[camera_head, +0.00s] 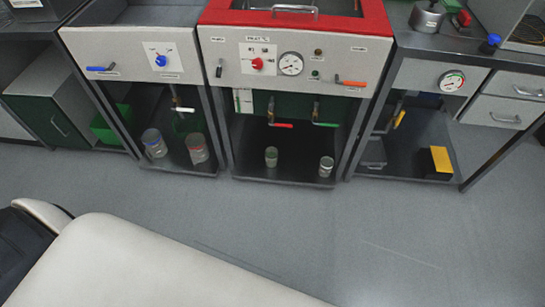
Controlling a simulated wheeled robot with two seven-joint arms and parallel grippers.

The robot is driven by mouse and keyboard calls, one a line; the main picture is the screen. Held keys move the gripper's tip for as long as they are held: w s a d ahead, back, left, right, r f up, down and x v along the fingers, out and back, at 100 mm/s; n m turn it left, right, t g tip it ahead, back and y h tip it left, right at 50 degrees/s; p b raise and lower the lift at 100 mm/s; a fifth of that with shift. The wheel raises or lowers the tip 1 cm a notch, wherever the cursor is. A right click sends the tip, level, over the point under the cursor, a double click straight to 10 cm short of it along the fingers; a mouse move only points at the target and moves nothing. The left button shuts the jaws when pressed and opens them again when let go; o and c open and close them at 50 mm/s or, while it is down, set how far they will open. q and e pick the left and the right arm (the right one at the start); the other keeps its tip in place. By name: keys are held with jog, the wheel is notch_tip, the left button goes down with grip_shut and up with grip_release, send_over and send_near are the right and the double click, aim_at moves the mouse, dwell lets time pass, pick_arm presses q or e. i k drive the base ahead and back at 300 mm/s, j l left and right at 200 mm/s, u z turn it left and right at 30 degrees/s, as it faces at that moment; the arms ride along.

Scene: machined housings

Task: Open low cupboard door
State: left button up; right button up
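A low cupboard under the left counter has a dark green door (42,118) with a slim pale handle (59,126). The door looks shut against its light grey body. Neither of my grippers shows in the head view. A large cream link of my own arm fills the lower left, well in front of the cupboard, with open floor between them.
The grey floor (350,230) is clear in the middle and right. Three open-fronted benches with control panels (290,63) line the back, with jars, valves and a yellow-and-black box (438,161) on low shelves. White drawers (513,85) are at right.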

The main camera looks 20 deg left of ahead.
aim_at(43, 115)
jog(key=u, duration=2.35)
jog(key=i+z, duration=0.15)
jog(key=z, duration=0.2)
jog(key=i+j+z, duration=0.15)
jog(key=z, duration=0.2)
jog(key=i+j+z, duration=0.1)
jog(key=z, duration=0.25)
